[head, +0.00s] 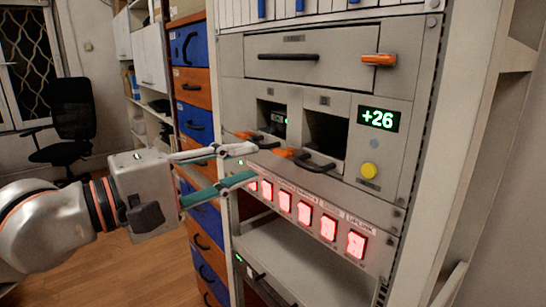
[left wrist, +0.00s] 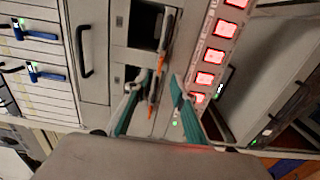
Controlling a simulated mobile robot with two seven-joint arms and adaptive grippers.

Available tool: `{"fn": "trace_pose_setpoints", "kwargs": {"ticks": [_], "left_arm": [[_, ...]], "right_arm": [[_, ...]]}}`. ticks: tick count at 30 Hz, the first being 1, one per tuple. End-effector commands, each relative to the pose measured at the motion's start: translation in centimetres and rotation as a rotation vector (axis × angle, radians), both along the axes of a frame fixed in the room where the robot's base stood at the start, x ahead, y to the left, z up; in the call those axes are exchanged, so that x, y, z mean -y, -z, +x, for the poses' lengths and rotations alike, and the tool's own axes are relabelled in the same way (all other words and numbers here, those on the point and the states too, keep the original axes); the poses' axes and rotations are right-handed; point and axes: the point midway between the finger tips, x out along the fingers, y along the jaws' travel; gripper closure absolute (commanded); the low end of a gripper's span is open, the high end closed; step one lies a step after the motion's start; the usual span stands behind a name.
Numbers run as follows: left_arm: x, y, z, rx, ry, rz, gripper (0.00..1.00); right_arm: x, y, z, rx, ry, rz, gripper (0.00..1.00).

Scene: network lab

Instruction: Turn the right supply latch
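The right supply latch, an orange lever (head: 284,153) next to a black handle, sits below the empty right bay (head: 325,133). It also shows as an orange lever (left wrist: 161,64) in the left wrist view. A second orange latch (head: 243,135) sits below the left bay. My left gripper (head: 254,161) is open, with its tips just left of the right latch in the head view. In the left wrist view the open tips (left wrist: 161,80) lie on either side of the latch row, with nothing held. Contact cannot be told. My right gripper is out of view.
Red-lit switches (head: 305,213) run just below the bays. A drawer with a black handle (head: 288,57) and another orange latch (head: 379,60) is above. A display (head: 378,118) reads +26 over a yellow button (head: 369,171). Blue and orange drawers (head: 194,85) stand left.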

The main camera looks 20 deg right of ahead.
Motion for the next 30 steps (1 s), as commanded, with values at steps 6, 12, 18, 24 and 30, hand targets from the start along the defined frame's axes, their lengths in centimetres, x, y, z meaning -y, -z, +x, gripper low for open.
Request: {"fn": "trace_pose_setpoints", "kwargs": {"ticks": [6,12,18,24,30], "left_arm": [[3.3,0.0,1.0,-0.003,0.004,-0.002,0.75],[5.6,0.0,1.9,-0.005,0.003,-0.003,0.75],[6.5,0.0,2.3,-0.005,0.002,-0.003,0.75],[6.5,0.0,2.3,-0.005,0.002,-0.003,0.75],[6.5,0.0,2.3,-0.005,0.002,-0.003,1.00]], "right_arm": [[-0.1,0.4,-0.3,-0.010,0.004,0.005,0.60],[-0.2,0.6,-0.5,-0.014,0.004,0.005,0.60],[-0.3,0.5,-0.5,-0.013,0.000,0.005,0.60],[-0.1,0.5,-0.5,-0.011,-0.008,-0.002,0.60],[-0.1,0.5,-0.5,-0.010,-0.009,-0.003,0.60]]}}
